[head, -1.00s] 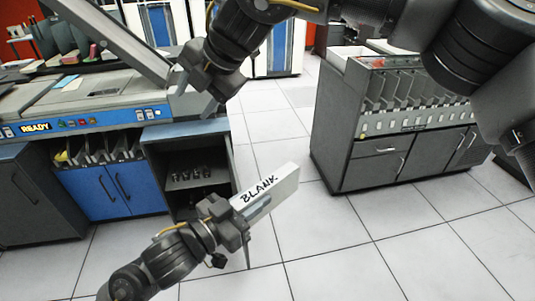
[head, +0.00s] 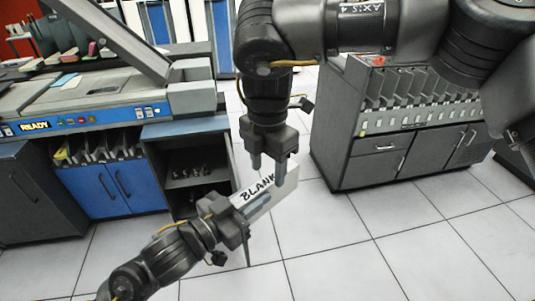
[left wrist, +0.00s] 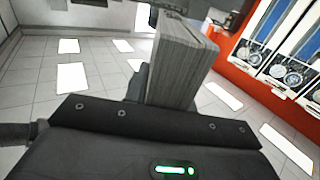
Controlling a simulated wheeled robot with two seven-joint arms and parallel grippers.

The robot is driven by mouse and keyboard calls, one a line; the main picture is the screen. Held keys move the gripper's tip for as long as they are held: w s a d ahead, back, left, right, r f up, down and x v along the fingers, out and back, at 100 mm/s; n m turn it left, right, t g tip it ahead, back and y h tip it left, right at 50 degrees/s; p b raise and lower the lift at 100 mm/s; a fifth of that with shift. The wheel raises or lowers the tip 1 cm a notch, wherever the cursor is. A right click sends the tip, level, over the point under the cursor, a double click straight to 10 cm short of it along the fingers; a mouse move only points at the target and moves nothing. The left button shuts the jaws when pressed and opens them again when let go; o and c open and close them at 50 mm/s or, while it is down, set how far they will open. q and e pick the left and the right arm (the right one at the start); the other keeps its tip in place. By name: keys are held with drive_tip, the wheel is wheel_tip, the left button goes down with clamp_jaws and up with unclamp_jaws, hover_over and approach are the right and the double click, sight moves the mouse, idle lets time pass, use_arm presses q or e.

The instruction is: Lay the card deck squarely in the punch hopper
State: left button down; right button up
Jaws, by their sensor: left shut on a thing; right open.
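The card deck (head: 262,191) is a pale block with "BLANK" lettered on its side. My left gripper (head: 240,222) is shut on its near left end and holds it tilted above the floor. In the left wrist view the deck (left wrist: 182,65) stands up from the jaws as a stack of card edges. My right gripper (head: 268,172) is open and points down at the deck's far end. Its fingers overlap the deck in the head view; I cannot tell whether they touch it. The punch machine (head: 95,118) has a "READY" panel and a raised lid; I cannot make out its hopper clearly.
A blue-doored cabinet (head: 115,190) and an open shelf compartment (head: 196,182) are under the machine. A grey card cabinet (head: 385,165) with a row of slots stands at the right. The tiled floor (head: 340,240) between and in front is clear.

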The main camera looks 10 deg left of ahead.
wheel_tip(320, 180, down, 8)
drive_tip(key=shift+f, duration=0.25)
clamp_jaws()
use_arm(q)
drive_tip(key=c, duration=1.1)
unclamp_jaws()
